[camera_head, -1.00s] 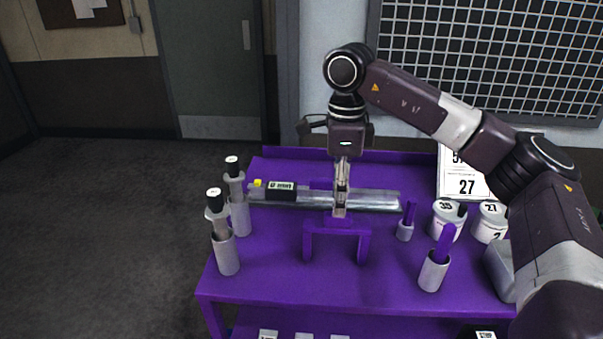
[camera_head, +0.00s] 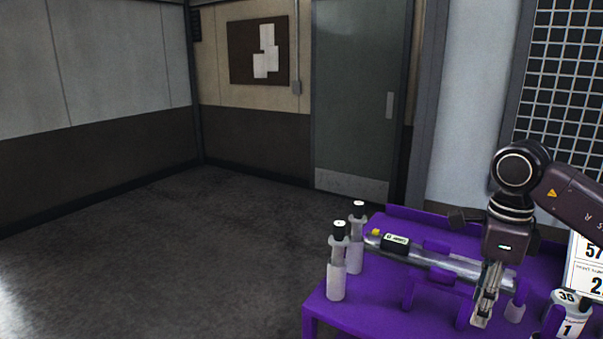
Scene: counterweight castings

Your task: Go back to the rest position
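My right gripper (camera_head: 482,318) hangs fingers-down at the near side of a silver cylinder (camera_head: 450,266), by the right end of the purple stand (camera_head: 465,308). Its fingers cover part of the cylinder. They look narrow from here, and I cannot tell whether they are open or touch it. The cylinder lies across the stand, with a black labelled collar (camera_head: 396,243) and a yellow tip (camera_head: 376,232) at its left end. My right arm comes in from the right edge. My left gripper is out of view.
The purple cart (camera_head: 358,311) fills the lower right. Two upright pale holders (camera_head: 337,275) (camera_head: 356,248) with black-topped pieces stand at its left edge. White numbered weights (camera_head: 570,315) and a number sign (camera_head: 590,262) are at right. The floor (camera_head: 170,260) at left is clear.

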